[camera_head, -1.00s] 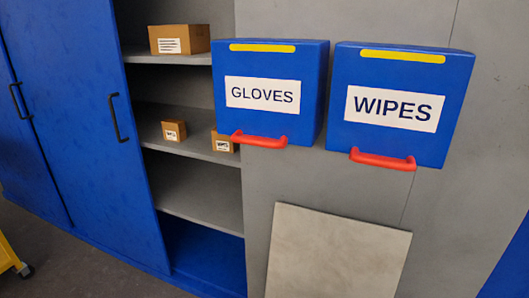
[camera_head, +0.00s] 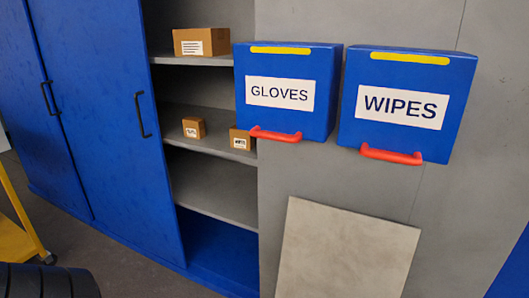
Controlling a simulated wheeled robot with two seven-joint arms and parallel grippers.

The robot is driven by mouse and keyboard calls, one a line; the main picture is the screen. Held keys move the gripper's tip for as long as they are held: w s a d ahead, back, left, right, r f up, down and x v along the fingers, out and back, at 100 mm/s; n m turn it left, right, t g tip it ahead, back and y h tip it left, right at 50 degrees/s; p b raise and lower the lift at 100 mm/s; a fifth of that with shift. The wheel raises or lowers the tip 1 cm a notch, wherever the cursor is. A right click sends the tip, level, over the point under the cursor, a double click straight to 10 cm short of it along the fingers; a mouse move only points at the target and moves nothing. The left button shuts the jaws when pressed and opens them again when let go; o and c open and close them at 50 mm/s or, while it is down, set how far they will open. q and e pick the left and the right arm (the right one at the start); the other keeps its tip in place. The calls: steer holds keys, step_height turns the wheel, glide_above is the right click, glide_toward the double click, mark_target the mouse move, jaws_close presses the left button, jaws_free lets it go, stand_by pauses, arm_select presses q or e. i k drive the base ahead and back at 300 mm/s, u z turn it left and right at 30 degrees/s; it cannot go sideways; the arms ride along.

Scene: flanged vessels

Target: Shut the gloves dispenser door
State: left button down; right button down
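The gloves dispenser (camera_head: 285,66) is a blue box with a yellow strip on top, a white GLOVES label and a red handle (camera_head: 275,134) at its lower front edge. It is on the grey wall, near the middle of the head view. Its front face looks flush with the box, with no gap showing. The similar wipes dispenser (camera_head: 405,78) is just to its right. Neither of my grippers shows in the head view.
A blue cabinet (camera_head: 100,110) with an open shelf section (camera_head: 205,185) stands to the left, with small cardboard boxes (camera_head: 202,42) on its shelves. A beige panel (camera_head: 345,250) leans below the dispensers. A yellow cart (camera_head: 18,235) is at the left. Grey floor lies in front of the cabinet.

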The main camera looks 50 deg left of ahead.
mark_target(282, 91)
steer(key=z, duration=0.05)
steer(key=k, duration=0.4)
steer(key=u, duration=0.9)
